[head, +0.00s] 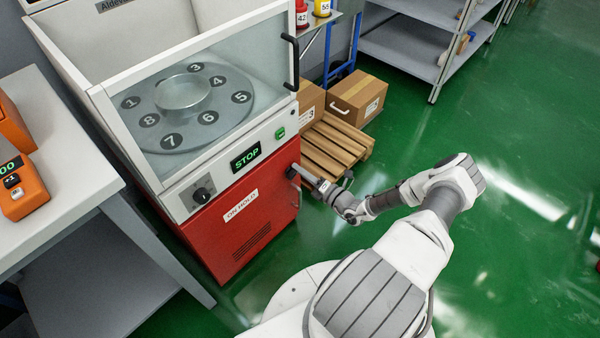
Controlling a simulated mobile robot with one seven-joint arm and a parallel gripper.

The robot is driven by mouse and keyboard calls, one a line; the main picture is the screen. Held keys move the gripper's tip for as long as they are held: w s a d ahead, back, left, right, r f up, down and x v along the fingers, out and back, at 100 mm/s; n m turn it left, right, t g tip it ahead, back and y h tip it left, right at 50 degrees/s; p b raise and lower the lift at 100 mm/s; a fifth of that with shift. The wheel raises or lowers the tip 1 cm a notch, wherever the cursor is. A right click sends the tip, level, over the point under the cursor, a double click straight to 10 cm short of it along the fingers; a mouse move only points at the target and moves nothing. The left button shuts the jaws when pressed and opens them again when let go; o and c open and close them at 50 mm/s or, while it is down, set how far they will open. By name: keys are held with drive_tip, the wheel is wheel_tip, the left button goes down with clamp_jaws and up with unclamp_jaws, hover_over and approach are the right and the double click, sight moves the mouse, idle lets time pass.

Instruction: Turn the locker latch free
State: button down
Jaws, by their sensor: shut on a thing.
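The locker (218,245) is the red cabinet under a glass-fronted machine. Its red door appears closed and bears a white label reading "ON HOLD". The latch (292,173) is a small dark knob near the door's upper right edge. My gripper (297,171) reaches it from the right and is shut on it. The fingers hide part of the latch, so I cannot tell its exact turn.
Above the locker are a black dial (202,195), a STOP display (245,157) and a green button (280,133). A wooden pallet (335,147) with cardboard boxes (358,97) stands behind my gripper. A grey table (65,165) is at left. Green floor at right is clear.

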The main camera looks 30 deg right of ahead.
drive_tip(key=shift+s+a+f+m+b, duration=0.1)
drive_tip(key=shift+a+f+m+b, duration=0.2)
drive_tip(key=shift+m, duration=0.65)
drive_tip(key=shift+s+a+f+m+b, duration=0.15)
drive_tip(key=shift+f+m+b, duration=0.25)
drive_tip(key=shift+m, duration=0.55)
drive_tip(key=shift+w+r, duration=0.1)
drive_tip(key=c, duration=0.8)
unclamp_jaws()
drive_tip(key=shift+w, duration=0.1)
drive_tip(key=shift+c, duration=0.2)
drive_tip(key=shift+d+r, duration=0.1)
drive_tip(key=shift+s+d, duration=0.2)
drive_tip(key=p+v, duration=0.3)
drive_tip(key=v, duration=1.4)
drive_tip(key=shift+p, duration=0.3)
drive_tip(key=shift+o, duration=0.3)
drive_tip(key=shift+a, duration=0.1)
